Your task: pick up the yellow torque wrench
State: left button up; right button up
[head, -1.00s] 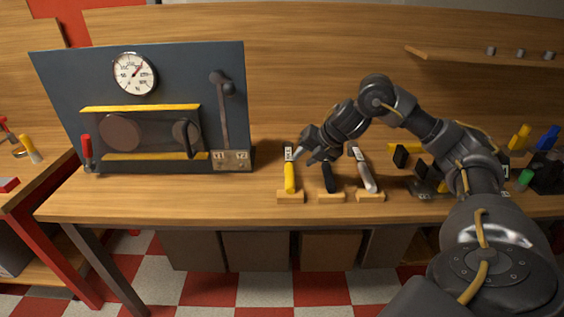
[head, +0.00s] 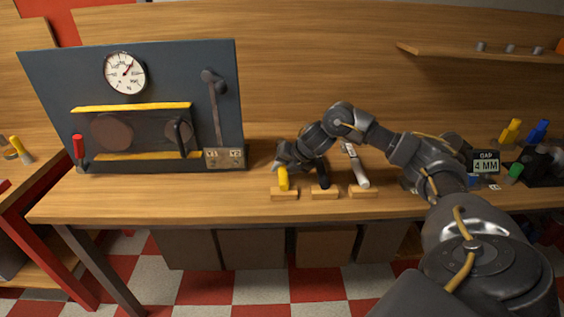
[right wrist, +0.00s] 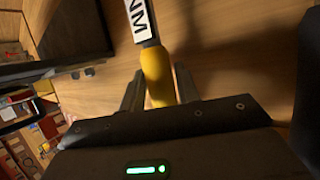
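The yellow torque wrench (head: 283,179) rests on its wooden block at the front of the bench, its upper part hidden by my right gripper (head: 284,166). In the right wrist view its yellow handle (right wrist: 157,74) lies between the two fingers of my right gripper (right wrist: 160,82), and its white label (right wrist: 138,18) shows beyond. The fingers are open, one on each side of the handle, with a small gap visible on the left. A black-handled wrench (head: 322,176) and a grey-handled wrench (head: 358,171) lie to the right. My left gripper is not in view.
A dark panel (head: 60,80) with a gauge (head: 125,72) and a lever (head: 215,105) stands left of the wrenches. A small sign (head: 485,163) and a shelf (head: 455,52) are at the right. The bench front left (head: 150,200) is clear.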

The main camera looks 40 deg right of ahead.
jog(key=shift+f, duration=0.1)
grip_shut()
jog(key=shift+w+r, duration=0.1)
jog(key=shift+r, duration=0.4)
notch_tip(320, 180, up, 8)
jog(key=shift+f+p, duration=0.2)
jog(key=shift+p, duration=0.1)
jog(key=shift+r, duration=0.65)
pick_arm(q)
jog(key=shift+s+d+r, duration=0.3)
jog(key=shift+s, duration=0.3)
pick_arm(e)
jog(key=shift+r, duration=0.1)
